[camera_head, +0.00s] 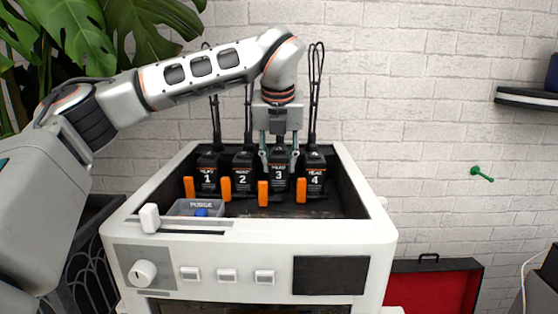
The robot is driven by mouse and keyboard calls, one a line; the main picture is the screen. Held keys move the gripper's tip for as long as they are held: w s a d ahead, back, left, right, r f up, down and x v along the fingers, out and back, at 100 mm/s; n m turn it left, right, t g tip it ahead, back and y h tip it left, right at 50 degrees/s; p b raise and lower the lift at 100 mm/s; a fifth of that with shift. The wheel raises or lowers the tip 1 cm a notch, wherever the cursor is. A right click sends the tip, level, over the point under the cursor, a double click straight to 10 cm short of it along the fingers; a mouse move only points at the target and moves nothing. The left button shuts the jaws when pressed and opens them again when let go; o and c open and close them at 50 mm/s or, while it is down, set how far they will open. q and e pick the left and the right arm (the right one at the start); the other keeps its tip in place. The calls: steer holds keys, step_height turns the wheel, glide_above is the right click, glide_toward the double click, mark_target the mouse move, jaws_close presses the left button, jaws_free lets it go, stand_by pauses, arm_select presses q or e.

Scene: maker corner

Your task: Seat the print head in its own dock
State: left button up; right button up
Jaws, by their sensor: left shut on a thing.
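Black print heads numbered 1 (208,180), 2 (243,179), 3 (279,178) and 4 (314,178) stand upright in a row inside the white printer (376,228). Each has an orange tab at its lower left. My left gripper (278,165) comes down from above, its fingers at both sides of head 3, shut on it. Head 3's tab sits slightly lower in the picture than the others. The dock under head 3 is hidden, so I cannot tell whether it is seated. My right gripper is not in view.
A clear "PURGE" tray (182,208) with something blue in it lies at the front left of the bay. Black cable loops (316,85) rise behind the heads. The printer's walls surround the bay. An open red case (430,290) is at lower right.

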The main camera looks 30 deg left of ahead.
arm_select(q)
steer(key=shift+f, duration=0.4)
stand_by(0.5)
stand_by(0.3)
steer(key=o, duration=1.3)
steer(key=shift+o, duration=0.2)
steer(key=v, duration=1.2)
